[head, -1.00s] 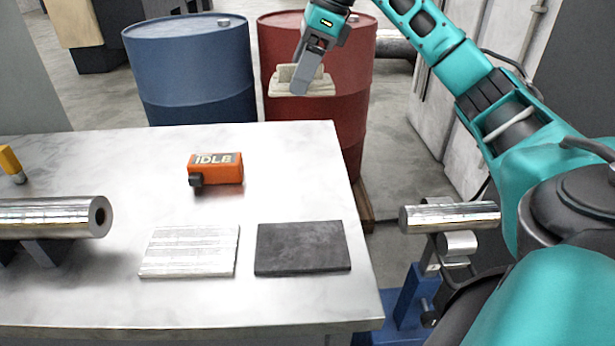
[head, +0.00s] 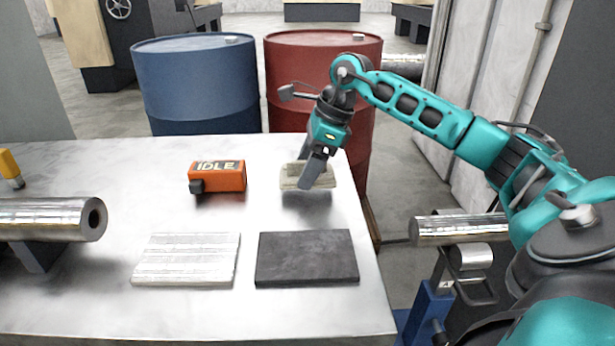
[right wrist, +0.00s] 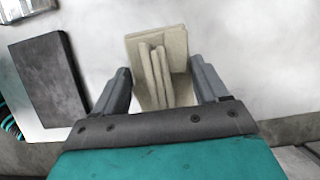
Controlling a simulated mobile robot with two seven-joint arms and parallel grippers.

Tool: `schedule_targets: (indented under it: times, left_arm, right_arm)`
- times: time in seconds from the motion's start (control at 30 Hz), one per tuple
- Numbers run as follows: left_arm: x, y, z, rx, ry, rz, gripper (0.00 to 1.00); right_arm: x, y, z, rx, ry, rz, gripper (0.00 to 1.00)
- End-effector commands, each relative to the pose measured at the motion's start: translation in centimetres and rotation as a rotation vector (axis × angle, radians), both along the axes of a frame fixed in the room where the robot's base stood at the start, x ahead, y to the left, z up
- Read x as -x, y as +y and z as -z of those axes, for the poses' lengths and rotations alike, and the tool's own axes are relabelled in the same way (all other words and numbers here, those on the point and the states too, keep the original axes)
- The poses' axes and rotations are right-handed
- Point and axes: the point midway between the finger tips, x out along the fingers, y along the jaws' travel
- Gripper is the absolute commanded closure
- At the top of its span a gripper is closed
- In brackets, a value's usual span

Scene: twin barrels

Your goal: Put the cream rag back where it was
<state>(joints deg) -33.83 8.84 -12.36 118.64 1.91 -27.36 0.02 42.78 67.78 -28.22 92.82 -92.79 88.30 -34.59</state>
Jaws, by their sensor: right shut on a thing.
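The cream rag (head: 293,183) is a folded pad with a raised fold in its middle. In the head view it is at the far right part of the metal table (head: 200,312), right of the orange box. My right gripper (head: 311,168) points down and is shut on the rag's raised fold. The right wrist view also shows the rag (right wrist: 174,40) between the two grey fingers (right wrist: 160,70). The rag is at or just above the tabletop; I cannot tell if it touches. My left gripper is not in view.
An orange box marked IDLE (head: 217,177) stands left of the rag. A pale ribbed plate (head: 187,260) and a dark plate (head: 306,258) lie nearer. A metal tube (head: 50,219) is at left. A blue barrel (head: 197,85) and a red barrel (head: 325,60) stand behind the table.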

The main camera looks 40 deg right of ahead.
Motion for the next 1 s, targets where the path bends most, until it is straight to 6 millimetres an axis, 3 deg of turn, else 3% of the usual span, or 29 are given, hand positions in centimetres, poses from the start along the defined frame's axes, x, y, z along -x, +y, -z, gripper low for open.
schedule_targets:
  times: [0.1, 0.5, 0.53, 0.77, 1.0]
  left_arm:
    - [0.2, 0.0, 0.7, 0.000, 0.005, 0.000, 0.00]
    - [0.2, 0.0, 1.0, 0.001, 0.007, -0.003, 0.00]
    - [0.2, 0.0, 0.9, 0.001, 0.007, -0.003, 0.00]
    - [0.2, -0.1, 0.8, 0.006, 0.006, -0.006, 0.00]
    - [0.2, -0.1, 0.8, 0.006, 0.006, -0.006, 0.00]
  right_arm:
    - [0.0, 0.0, 2.0, 0.001, 0.002, 0.001, 0.55]
    - [0.0, 0.0, 2.6, 0.000, 0.000, 0.001, 0.55]
    - [0.0, 0.0, 2.5, 0.000, 0.000, 0.001, 0.25]
    - [0.0, 0.0, 2.4, 0.000, 0.000, 0.001, 0.03]
    - [0.0, 0.0, 2.4, 0.000, 0.000, 0.001, 0.01]
